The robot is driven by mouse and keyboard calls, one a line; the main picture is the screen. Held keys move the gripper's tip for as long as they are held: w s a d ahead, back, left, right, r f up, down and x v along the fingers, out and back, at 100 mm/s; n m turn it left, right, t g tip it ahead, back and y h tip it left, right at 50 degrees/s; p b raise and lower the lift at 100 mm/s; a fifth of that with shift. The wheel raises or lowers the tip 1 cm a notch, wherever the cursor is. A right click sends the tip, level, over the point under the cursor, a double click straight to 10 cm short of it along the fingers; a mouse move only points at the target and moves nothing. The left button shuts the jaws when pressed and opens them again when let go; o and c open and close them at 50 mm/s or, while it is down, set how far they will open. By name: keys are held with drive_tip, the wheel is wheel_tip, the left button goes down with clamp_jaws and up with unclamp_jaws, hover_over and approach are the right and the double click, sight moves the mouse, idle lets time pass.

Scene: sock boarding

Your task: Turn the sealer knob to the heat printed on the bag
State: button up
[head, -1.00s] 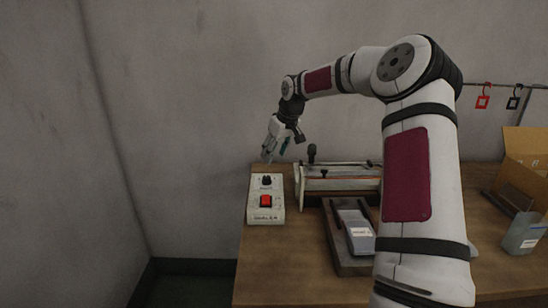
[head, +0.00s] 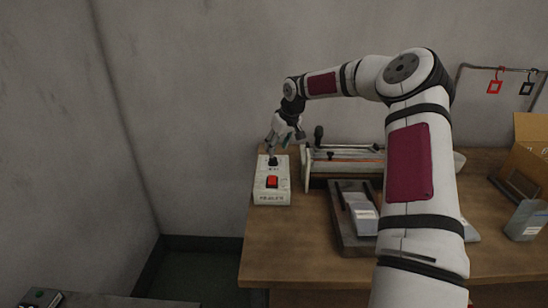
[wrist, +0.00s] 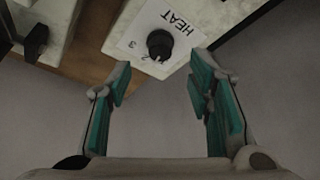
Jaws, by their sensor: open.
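The black heat knob (head: 272,161) sits on the light control box (head: 264,191) at the left of the table. In the wrist view the knob (wrist: 159,44) is on a white plate printed HEAT with a "3" beside it. Its pointer setting is too small to read surely. My gripper (wrist: 160,74) is open, its teal-padded fingers apart and empty. The knob lies just beyond the fingertips, between their lines. In the head view my gripper (head: 272,153) is right over the knob. A pale bag with a white label (head: 364,214) lies on a dark tray; its print is unreadable.
A red switch (head: 272,182) is on the box in front of the knob. The bar sealer (head: 340,168) stands close to the right. A cardboard box (head: 530,165) and a grey container (head: 525,220) are at far right. The table's front left is clear.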

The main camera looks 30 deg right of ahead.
sight(274, 159)
drive_tip(key=x, duration=0.6)
drive_tip(key=c, duration=1.1)
